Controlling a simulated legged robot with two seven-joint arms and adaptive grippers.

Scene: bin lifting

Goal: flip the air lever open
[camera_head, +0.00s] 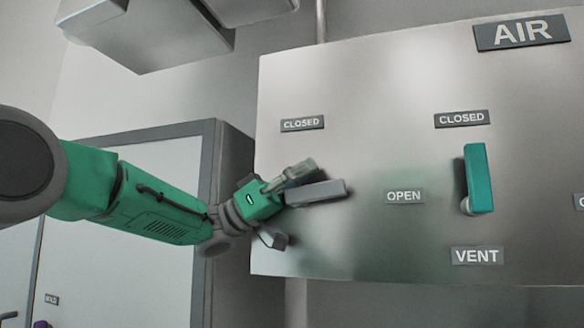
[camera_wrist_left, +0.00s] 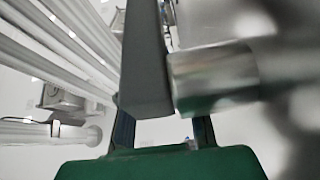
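A grey bar lever (camera_head: 320,192) sticks out from the steel panel below a CLOSED sign. It lies nearly level, its free end pointing right toward the OPEN sign (camera_head: 404,196). My left gripper (camera_head: 292,178) is at the lever's left end. In the left wrist view the grey lever (camera_wrist_left: 146,60) and its round metal pivot (camera_wrist_left: 210,78) are close in front of the gripper, whose dark fingers stand apart. The lever hides part of one finger, and contact cannot be told. My right gripper is not in view.
The panel (camera_head: 350,100) carries an AIR sign (camera_head: 522,32) at top right. A teal lever (camera_head: 479,178) hangs upright between another CLOSED sign (camera_head: 462,118) and a VENT sign (camera_head: 477,256). A grey-framed door stands behind my left arm.

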